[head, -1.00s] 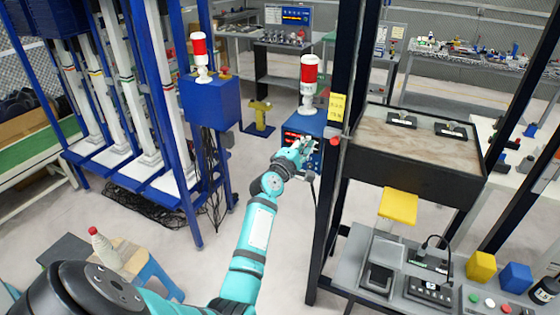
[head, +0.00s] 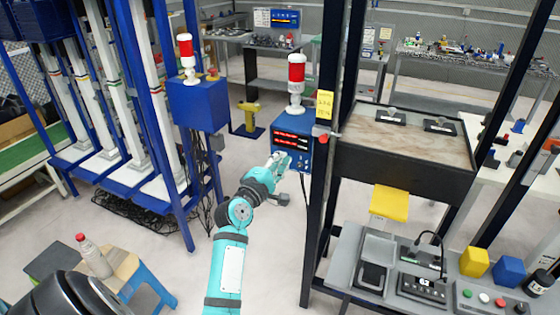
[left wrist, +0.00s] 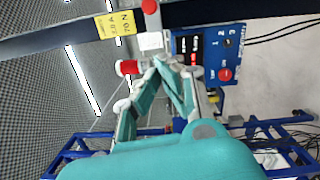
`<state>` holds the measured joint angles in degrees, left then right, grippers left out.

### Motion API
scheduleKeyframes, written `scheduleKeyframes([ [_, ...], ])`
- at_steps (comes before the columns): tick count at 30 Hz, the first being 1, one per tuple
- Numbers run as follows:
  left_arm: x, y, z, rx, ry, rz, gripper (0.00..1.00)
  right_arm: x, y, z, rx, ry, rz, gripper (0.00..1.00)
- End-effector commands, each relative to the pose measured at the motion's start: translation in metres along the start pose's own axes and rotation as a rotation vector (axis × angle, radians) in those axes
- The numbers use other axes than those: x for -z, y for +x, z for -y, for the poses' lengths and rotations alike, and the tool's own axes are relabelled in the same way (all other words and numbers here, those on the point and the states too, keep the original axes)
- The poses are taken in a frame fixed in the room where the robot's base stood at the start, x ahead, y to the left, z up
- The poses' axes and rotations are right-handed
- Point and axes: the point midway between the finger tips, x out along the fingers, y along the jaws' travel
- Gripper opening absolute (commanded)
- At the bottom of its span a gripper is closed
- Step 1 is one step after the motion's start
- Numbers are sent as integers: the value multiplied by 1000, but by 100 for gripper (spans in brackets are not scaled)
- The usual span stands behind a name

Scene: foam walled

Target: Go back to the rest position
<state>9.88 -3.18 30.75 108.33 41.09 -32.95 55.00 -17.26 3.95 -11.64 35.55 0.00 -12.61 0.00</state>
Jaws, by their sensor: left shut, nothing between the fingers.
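My left arm (head: 230,265), teal with black joints, reaches up from the bottom of the head view. My left gripper (head: 279,161) is shut and empty, in front of the lower part of a blue control box (head: 303,152) with red displays. I cannot tell whether it touches the box. In the left wrist view the teal fingers (left wrist: 166,66) meet at their tips, and the box (left wrist: 226,52) shows its knob and red button just beyond, to the right. My right gripper does not show.
A dark post (head: 326,180) with a yellow label (head: 324,104) stands just right of the gripper. A workbench (head: 345,265) with devices is at lower right. A stool (head: 140,275) with a bottle (head: 94,257) is at lower left. Open floor (head: 150,235) lies left of the arm.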

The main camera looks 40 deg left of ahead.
Motion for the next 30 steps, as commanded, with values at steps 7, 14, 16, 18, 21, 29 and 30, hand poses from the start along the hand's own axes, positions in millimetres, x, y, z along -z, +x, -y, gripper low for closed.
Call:
scheduleKeyframes([
  [7,0,0,0,0,0,0,0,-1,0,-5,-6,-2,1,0],
  [14,-4,4,34,62,48,6,0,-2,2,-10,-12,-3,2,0],
  [16,-8,5,71,127,106,15,0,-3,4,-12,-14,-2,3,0],
  [18,-14,3,120,214,186,34,0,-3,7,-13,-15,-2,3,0],
  [21,-23,-10,197,346,323,76,0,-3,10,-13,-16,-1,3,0],
  [29,-41,-88,380,651,691,262,0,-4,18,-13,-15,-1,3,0],
  [30,-42,-106,405,694,747,300,0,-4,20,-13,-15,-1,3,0],
])
